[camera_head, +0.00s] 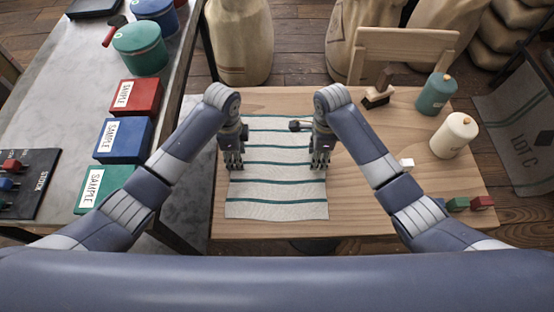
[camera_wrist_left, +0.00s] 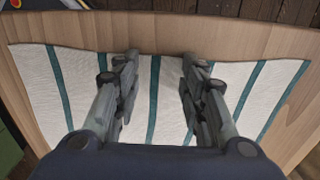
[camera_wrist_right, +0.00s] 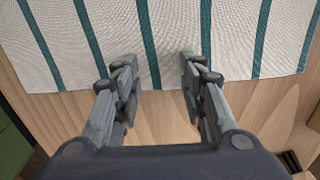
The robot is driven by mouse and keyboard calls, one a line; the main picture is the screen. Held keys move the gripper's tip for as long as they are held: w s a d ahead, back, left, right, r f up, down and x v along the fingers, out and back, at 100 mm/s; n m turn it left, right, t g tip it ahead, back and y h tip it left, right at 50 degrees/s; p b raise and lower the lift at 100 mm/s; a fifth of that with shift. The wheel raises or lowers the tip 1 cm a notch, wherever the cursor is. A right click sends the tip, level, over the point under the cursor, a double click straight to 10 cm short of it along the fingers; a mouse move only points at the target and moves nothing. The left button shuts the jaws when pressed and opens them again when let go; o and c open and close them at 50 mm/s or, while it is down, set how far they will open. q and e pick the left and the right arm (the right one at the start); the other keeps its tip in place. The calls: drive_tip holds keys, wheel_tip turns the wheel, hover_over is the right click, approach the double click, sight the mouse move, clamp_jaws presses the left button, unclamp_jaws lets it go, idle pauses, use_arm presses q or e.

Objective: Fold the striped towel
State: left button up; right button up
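The striped towel (camera_head: 276,190) lies flat and spread out on the wooden table, white with dark green stripes. It also shows in the left wrist view (camera_wrist_left: 170,80) and the right wrist view (camera_wrist_right: 180,40). My left gripper (camera_head: 233,164) is over the towel's left edge, its fingers apart with only cloth and table visible between them. My right gripper (camera_head: 319,164) is at the towel's right edge, its fingers also apart and empty. Both point down. I cannot tell whether the fingertips touch the cloth.
A wooden stand (camera_head: 400,48) is at the back. Sample boxes (camera_head: 123,139) line the left counter.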

drive_tip(key=shift+s, duration=0.1)
use_arm(q)
drive_tip(key=shift+f, duration=0.2)
use_arm(e)
drive_tip(key=shift+f, duration=0.15)
use_arm(q)
drive_tip(key=c, duration=0.6)
use_arm(e)
drive_tip(key=c, duration=0.6)
use_arm(q)
drive_tip(key=shift+f, duration=0.15)
clamp_jaws()
use_arm(e)
drive_tip(key=shift+f, duration=0.2)
clamp_jaws()
use_arm(q)
drive_tip(key=shift+s, duration=0.1)
